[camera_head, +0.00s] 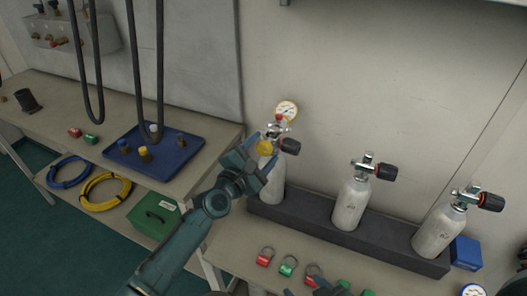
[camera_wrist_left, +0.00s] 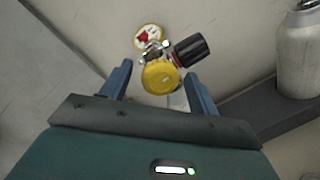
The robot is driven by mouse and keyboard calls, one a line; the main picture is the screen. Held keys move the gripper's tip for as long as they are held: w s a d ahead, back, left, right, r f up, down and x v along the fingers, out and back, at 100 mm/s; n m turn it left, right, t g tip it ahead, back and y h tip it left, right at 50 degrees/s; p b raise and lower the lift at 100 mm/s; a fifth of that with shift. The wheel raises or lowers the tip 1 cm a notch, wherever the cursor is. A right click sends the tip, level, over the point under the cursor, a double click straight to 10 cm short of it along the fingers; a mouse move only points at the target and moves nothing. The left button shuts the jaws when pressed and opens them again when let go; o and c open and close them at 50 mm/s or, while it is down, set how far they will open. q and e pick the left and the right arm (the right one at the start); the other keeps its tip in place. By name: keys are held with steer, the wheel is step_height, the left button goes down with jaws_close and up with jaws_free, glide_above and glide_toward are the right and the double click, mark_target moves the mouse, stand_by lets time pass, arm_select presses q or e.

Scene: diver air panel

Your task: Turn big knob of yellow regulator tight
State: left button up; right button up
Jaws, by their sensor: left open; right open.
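The yellow regulator's big round knob (camera_head: 264,147) faces me on the valve of the leftmost cylinder (camera_head: 272,181). In the left wrist view the yellow knob (camera_wrist_left: 160,77) lies between the tips of my left gripper (camera_wrist_left: 157,85), with a gap on both sides. My left gripper (camera_head: 252,165) is open at the knob and covers part of the cylinder. A round gauge (camera_head: 287,111) stands above the regulator, and a black valve handwheel (camera_head: 290,146) sticks out to its right. My right gripper (camera_head: 328,290) shows only partly at the bottom edge.
Two more grey cylinders (camera_head: 350,203) (camera_head: 436,232) with black handwheels stand in a dark rack (camera_head: 385,246). Red and green padlocks (camera_head: 288,266) lie on the bench in front. A blue tray (camera_head: 180,160) with small fittings is on the left bench. Black hoses (camera_head: 133,60) hang above it.

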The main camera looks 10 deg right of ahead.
arm_select(q)
steer(key=shift+w+d, duration=0.3)
steer(key=shift+d, duration=0.05)
steer(key=c, duration=1)
steer(key=shift+o, duration=0.2)
steer(key=shift+m, duration=0.3)
steer(key=shift+m+p, duration=0.4)
steer(key=shift+m, duration=0.7)
steer(key=shift+m+y+p, duration=0.4)
steer(key=shift+m+p, duration=0.05)
steer(key=shift+m, duration=1.35)
steer(key=shift+f, duration=0.1)
